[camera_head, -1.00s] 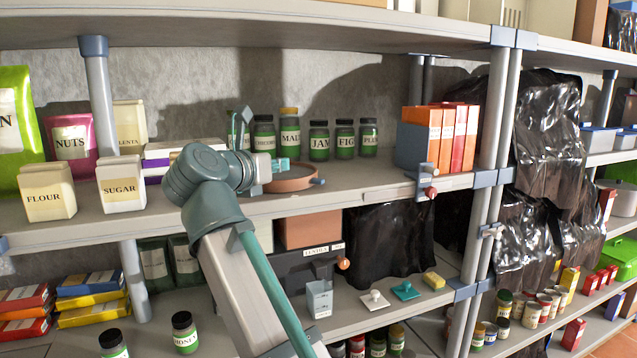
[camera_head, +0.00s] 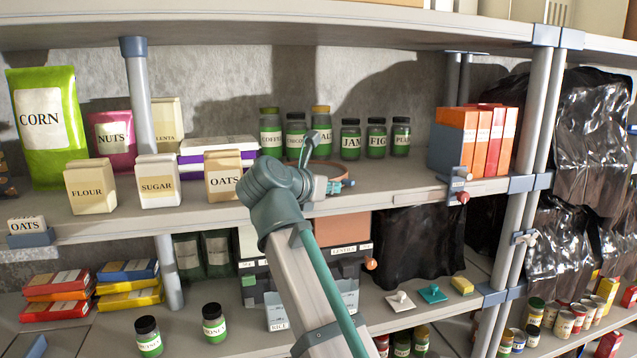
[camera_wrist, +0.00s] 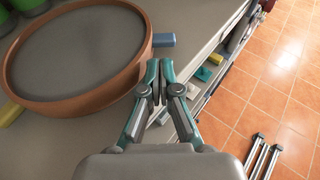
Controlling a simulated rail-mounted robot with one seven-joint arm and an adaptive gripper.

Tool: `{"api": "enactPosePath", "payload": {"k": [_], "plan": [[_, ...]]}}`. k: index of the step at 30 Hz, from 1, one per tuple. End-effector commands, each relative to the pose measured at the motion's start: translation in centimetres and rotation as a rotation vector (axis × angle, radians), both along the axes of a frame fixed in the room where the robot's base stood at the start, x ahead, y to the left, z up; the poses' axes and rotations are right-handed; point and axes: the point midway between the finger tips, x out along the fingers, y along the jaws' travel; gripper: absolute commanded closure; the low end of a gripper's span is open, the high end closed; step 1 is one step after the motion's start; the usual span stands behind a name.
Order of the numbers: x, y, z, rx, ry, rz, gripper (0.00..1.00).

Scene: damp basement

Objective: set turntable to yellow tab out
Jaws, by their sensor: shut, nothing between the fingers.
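The turntable is a round disc with an orange-brown rim (camera_wrist: 82,109) and a grey top, at the left of the wrist view. A blue tab (camera_wrist: 163,40) sticks out at its right, toward the shelf edge. A yellow tab (camera_wrist: 9,113) shows at its lower left. In the head view the turntable (camera_head: 331,166) is on the middle shelf, largely hidden by my arm. My gripper (camera_wrist: 153,76) is shut and empty, just outside the rim on the shelf-edge side, below the blue tab in the picture. I cannot tell whether it touches the rim.
Jars labelled JAM (camera_head: 350,140), FIG and PLUM stand behind the turntable. An OATS box (camera_head: 223,176) stands left of my arm. Orange and red folders (camera_head: 470,140) and a post (camera_head: 541,110) are to the right. Beyond the shelf edge is open tiled floor (camera_wrist: 270,75).

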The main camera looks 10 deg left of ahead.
Motion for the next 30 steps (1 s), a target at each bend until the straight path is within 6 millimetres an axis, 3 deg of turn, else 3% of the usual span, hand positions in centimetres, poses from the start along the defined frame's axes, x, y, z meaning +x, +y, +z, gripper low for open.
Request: {"api": "enactPosePath", "payload": {"k": [3,9,30], "plan": [[1.5,-0.5,0.3,0.000,0.001,-0.001,1.00],[2.6,-0.9,0.1,0.000,0.000,0.001,1.00],[3.0,-1.4,0.1,-0.001,-0.001,0.035,1.00]]}}
